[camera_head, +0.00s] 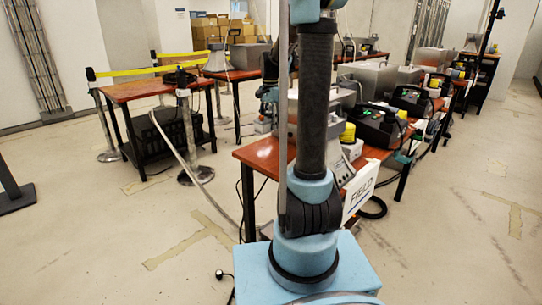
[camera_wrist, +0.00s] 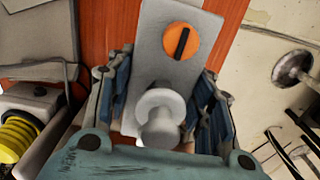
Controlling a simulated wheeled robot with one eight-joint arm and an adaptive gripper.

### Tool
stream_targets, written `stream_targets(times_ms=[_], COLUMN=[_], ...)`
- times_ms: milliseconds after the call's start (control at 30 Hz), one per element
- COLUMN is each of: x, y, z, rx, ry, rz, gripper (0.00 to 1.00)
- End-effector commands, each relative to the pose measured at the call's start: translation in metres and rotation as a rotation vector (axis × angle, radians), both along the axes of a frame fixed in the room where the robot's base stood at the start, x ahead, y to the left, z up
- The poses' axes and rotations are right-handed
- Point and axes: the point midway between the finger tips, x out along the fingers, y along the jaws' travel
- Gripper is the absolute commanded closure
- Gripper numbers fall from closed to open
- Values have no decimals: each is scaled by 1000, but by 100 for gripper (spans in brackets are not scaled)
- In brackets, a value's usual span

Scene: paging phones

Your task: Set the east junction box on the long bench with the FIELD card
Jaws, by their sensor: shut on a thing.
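In the wrist view, my gripper (camera_wrist: 163,82) is shut on a grey box (camera_wrist: 150,62). The box has an orange round switch with a black bar and a pale round knob; I take it to be the junction box. Red-brown bench top (camera_wrist: 228,35) shows behind the box; I cannot tell whether the box touches it. In the head view, the white FIELD card (camera_head: 360,193) hangs at the near end of a long red-topped bench (camera_head: 258,153). My arm hides part of that bench, and I cannot make out the gripper clearly there.
Black boxes with yellow parts (camera_head: 381,124) and grey cases (camera_head: 368,78) crowd the long bench. A yellow coiled part (camera_wrist: 18,135) lies left of the gripper. A smaller red table (camera_head: 150,88) and a belt post (camera_head: 187,125) stand left. The right floor is clear.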

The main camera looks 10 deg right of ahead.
Motion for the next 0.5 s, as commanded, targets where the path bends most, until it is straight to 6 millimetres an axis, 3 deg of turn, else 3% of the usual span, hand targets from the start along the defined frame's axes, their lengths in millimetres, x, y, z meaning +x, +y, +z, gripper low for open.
stream_targets(times_ms=[500], x=[-2], y=[0], z=[-64], rx=[0], ry=[0], rz=[30], gripper=[81])
